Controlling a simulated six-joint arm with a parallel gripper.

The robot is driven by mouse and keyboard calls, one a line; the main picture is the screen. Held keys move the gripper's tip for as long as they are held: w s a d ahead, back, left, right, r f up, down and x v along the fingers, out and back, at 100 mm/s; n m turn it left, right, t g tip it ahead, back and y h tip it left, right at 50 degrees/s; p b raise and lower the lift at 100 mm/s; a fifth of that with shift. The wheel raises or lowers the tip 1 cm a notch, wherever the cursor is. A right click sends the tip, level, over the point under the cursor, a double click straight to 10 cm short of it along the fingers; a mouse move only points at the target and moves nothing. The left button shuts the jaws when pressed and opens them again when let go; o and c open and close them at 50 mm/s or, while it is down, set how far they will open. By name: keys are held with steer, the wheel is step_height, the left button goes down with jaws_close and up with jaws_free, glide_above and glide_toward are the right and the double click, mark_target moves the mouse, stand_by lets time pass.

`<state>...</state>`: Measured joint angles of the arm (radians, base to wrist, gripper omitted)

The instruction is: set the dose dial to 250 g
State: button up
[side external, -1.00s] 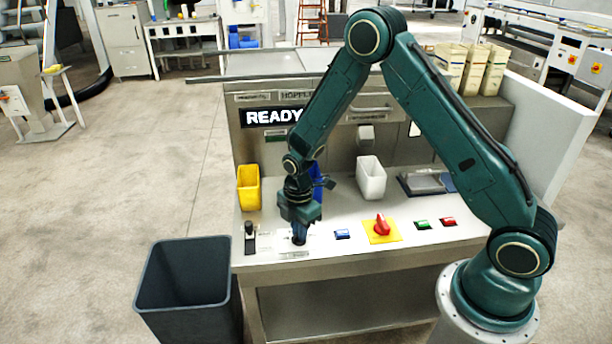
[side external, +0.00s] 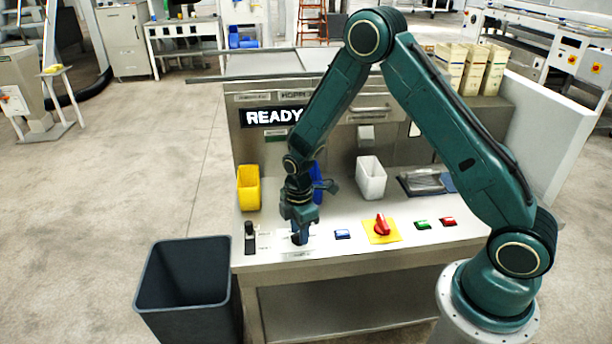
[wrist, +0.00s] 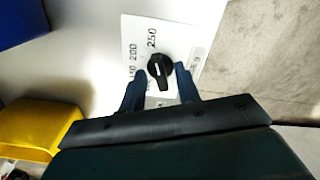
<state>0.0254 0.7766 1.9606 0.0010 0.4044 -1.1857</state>
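The dose dial is a black round knob with a raised grip bar and a white mark (wrist: 159,70). It sits on a white scale plate (wrist: 133,28) printed 250, 200 and 150. The white mark points toward the 250 print, as far as the small view shows. My gripper (side external: 299,237) is down at the panel's front left, over the dial, which it hides in the side view. In the wrist view its two blue fingers (wrist: 160,70) stand on both sides of the knob, close against it.
A black upright lever (side external: 250,238) stands just left of my gripper. A blue button (side external: 342,234) and a red rotary switch (side external: 381,225) are to its right. A yellow bin (side external: 248,188) and a white bin (side external: 371,180) stand behind. The display (side external: 272,117) reads READY.

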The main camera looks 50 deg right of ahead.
steer(key=shift+r, duration=0.15)
step_height(320, 180, up, 14)
steer(key=shift+f, duration=0.2)
stand_by(0.8)
stand_by(0.6)
steer(key=s+r+m+t, duration=0.3)
steer(key=s+r+m, duration=0.3)
steer(key=s+r, duration=0.6)
steer(key=s+r+m+t, duration=0.1)
steer(key=s+r+m, duration=0.2)
steer(key=s, duration=0.3)
steer(key=s+a+r+m+t, duration=0.1)
steer(key=s+r+m, duration=0.2)
steer(key=s, duration=0.4)
steer(key=shift+m+t, duration=0.3)
steer(key=shift+m, duration=0.3)
